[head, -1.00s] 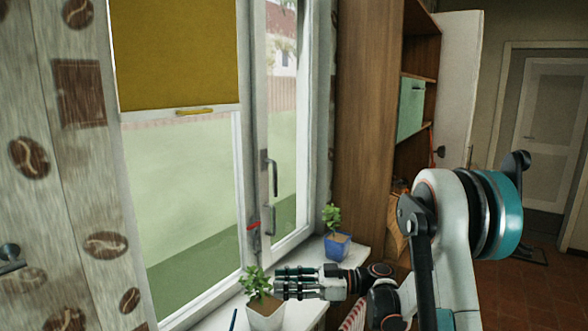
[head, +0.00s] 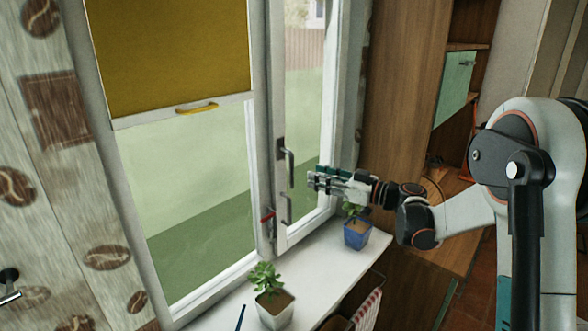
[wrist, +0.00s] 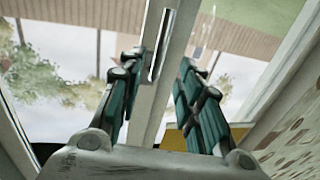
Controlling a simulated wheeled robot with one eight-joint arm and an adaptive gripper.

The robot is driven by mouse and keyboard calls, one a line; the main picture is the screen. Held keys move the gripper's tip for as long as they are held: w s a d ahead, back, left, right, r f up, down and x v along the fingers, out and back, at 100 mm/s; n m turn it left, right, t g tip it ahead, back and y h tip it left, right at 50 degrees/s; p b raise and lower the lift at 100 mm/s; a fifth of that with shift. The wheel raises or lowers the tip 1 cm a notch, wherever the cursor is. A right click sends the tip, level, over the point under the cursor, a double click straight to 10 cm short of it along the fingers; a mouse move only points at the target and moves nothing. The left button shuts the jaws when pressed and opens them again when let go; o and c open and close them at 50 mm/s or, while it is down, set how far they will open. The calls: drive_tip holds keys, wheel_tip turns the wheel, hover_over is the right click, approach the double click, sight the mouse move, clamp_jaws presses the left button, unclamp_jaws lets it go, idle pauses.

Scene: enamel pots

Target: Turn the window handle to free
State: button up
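The window handle (head: 290,168) is a grey metal lever on the frame of the right-hand window sash, and its grip hangs down. A second, smaller metal fitting (head: 287,210) sits below it on the same frame. My gripper (head: 312,181) is just right of the handle in the head view, fingers pointing left toward it. In the wrist view, my gripper's two dark green fingers (wrist: 160,75) are spread apart with nothing held. The handle's shiny bar (wrist: 160,45) shows between them, ahead of the fingertips, with no contact visible.
A potted plant in a blue pot (head: 357,233) stands on the white sill (head: 325,250) below my gripper. Another plant in a pale pot (head: 275,309) stands nearer. A red-tipped latch (head: 268,217) is on the frame left of the sash. A wooden cabinet (head: 405,100) stands right.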

sight(291, 170)
drive_tip(key=x, duration=1)
clamp_jaws()
